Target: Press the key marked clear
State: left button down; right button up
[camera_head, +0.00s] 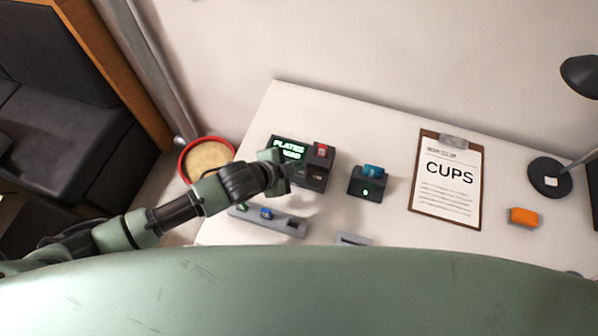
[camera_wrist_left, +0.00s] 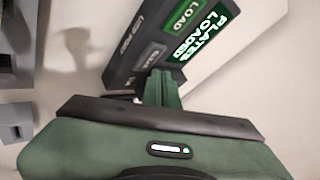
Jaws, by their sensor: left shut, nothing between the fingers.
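The laser marker (camera_head: 316,178) is a dark box at the table's left back. Its lit screen (camera_head: 289,146) shows green text, which reads "PLATES LOADED" in the left wrist view (camera_wrist_left: 207,30). That view also shows a green key marked LOAD (camera_wrist_left: 180,17) and beside it a grey key (camera_wrist_left: 150,54), its lettering partly legible and seeming to start with "CLE". My left gripper (camera_head: 284,172) is at the marker's front left. Its fingers (camera_wrist_left: 161,88) are shut and empty, with tips right by the grey key. I cannot tell whether they touch it. My right gripper is not in view.
A grey tray (camera_head: 270,222) with small coloured pieces lies in front of the marker. A small dark box with a blue top (camera_head: 368,185) stands to its right. Farther right are a CUPS clipboard (camera_head: 446,186), an orange block (camera_head: 523,217) and a lamp (camera_head: 549,178).

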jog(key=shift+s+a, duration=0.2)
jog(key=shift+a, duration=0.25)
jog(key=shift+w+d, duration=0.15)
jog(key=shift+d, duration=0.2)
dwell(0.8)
pick_arm(q)
jog(key=shift+f, duration=0.15)
jog(key=shift+f, duration=0.3)
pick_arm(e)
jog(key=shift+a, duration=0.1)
pick_arm(q)
jog(key=shift+f, duration=0.35)
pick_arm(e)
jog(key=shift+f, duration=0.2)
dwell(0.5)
pick_arm(q)
jog(key=shift+r, duration=0.1)
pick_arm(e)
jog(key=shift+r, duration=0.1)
pick_arm(q)
jog(key=shift+r+p, duration=0.7)
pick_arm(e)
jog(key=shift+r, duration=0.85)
